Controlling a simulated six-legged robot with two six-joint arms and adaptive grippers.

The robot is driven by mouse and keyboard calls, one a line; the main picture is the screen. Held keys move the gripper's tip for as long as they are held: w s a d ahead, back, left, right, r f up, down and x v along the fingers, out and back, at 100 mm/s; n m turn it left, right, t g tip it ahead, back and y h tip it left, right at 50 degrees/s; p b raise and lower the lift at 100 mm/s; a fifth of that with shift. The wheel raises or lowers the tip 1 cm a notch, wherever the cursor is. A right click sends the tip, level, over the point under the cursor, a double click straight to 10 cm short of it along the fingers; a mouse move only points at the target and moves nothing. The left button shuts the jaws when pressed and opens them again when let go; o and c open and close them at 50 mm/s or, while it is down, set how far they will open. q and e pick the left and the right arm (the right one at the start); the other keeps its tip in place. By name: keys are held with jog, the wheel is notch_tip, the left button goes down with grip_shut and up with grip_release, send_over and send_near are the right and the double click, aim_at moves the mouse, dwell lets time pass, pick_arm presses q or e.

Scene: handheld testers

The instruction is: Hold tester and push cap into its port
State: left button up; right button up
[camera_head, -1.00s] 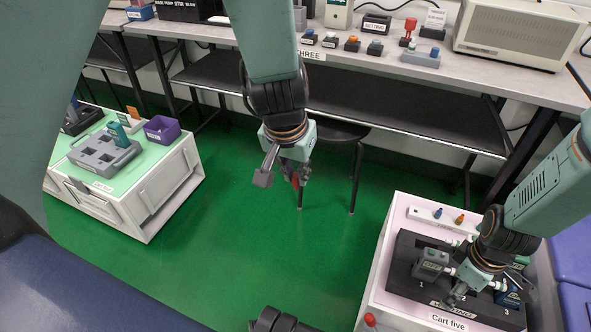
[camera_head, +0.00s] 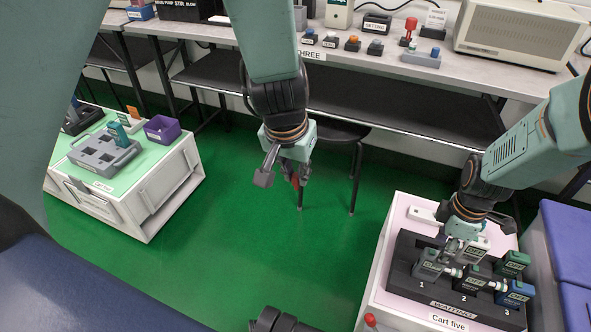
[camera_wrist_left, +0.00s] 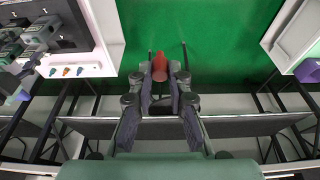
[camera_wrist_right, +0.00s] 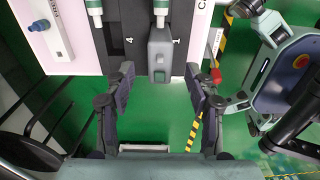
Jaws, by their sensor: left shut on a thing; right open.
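My left gripper (camera_head: 297,178) hangs above the green floor, left of the cart. It is shut on a small red piece (camera_wrist_left: 159,68), probably a cap, between its fingertips in the left wrist view. My right gripper (camera_head: 452,243) is open and empty at the rack (camera_head: 402,268). A black tester (camera_head: 472,278) stands at 2 and a blue tester (camera_head: 516,292) at 3. Behind are a green tester (camera_head: 512,263) and a pale one (camera_head: 474,247).
A white strip (camera_wrist_left: 90,70) with several small coloured caps lies behind the rack, partly hidden in the head view. A red knob (camera_head: 370,319) is at the cart's front corner. A second cart (camera_head: 165,190) stands left; a bench (camera_head: 330,62) runs behind.

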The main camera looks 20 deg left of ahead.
aim_at(431, 264)
jog(key=shift+f, duration=4.1)
grip_shut()
